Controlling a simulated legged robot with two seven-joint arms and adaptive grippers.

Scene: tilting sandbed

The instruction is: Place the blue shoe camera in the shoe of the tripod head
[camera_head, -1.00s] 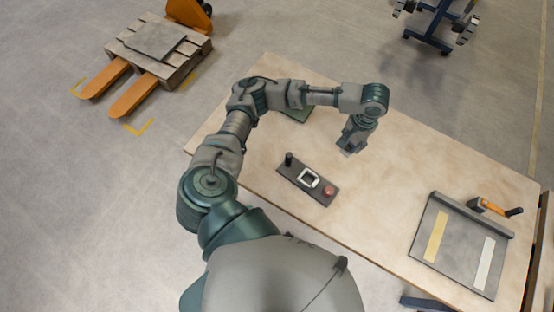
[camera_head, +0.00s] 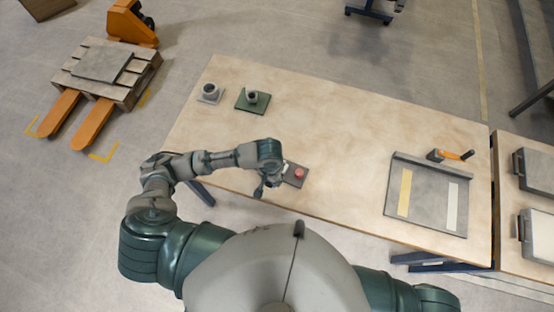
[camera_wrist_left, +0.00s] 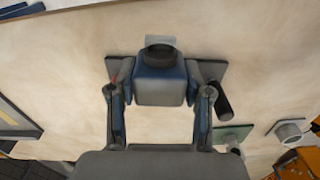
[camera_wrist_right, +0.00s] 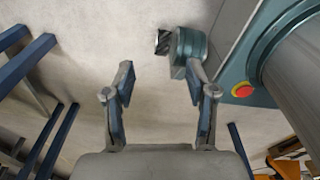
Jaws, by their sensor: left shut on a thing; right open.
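The blue camera (camera_wrist_left: 160,86), a blue and grey block with a dark round top, is between my left fingers in the left wrist view. My left gripper (camera_wrist_left: 160,95) is shut on it. Behind it lies the dark tripod head plate (camera_wrist_left: 199,70), with a black post at its right. In the head view my left gripper (camera_head: 271,180) is at the plate, whose red knob (camera_head: 299,174) shows; the arm hides much of the rest. The shoe is mostly hidden, and I cannot tell whether the camera touches it. My right gripper (camera_wrist_right: 158,85) is open and empty over the floor.
A green plate with a dark ring (camera_head: 252,101) and a grey plate with a pale ring (camera_head: 209,93) stand at the table's far left. A grey tray (camera_head: 427,197) with yellow and white strips lies right. The table's middle is clear.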

